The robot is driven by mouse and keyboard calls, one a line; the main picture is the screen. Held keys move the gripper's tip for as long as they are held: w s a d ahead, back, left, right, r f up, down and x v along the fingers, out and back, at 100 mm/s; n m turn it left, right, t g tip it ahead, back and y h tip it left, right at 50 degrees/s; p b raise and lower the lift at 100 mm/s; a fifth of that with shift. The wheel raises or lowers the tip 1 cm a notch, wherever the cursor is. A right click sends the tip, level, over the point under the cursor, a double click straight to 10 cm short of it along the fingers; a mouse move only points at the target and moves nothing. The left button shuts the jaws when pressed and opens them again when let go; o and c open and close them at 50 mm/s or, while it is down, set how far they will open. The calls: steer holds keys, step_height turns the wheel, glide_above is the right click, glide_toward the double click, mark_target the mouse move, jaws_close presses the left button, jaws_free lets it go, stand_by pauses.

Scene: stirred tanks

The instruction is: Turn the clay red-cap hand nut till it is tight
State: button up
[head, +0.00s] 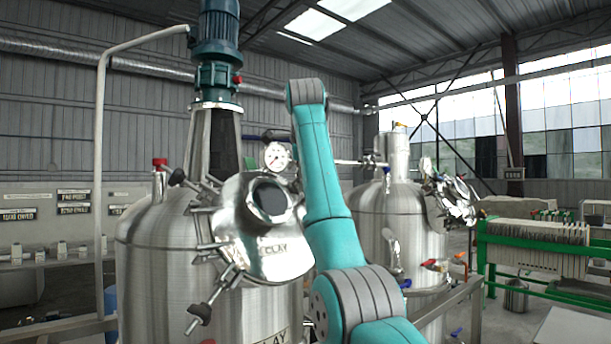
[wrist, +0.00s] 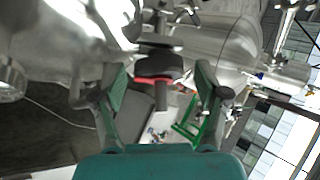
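My gripper (wrist: 161,82) is open, one finger to each side of this nut with a clear gap at both sides. I see no contact. In the head view my gripper is hidden behind my arm and the tank parts, and the red-banded nut cannot be made out.
Other hand nuts (head: 199,315) stick out around the cover. A red-topped fitting (head: 159,165) and a motor (head: 217,50) top the tank. A second steel tank (head: 400,215) stands close behind my arm. A green-framed filter press (head: 535,245) is at right.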

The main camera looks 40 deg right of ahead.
steer(key=shift+r, duration=0.1)
steer(key=v, duration=0.7)
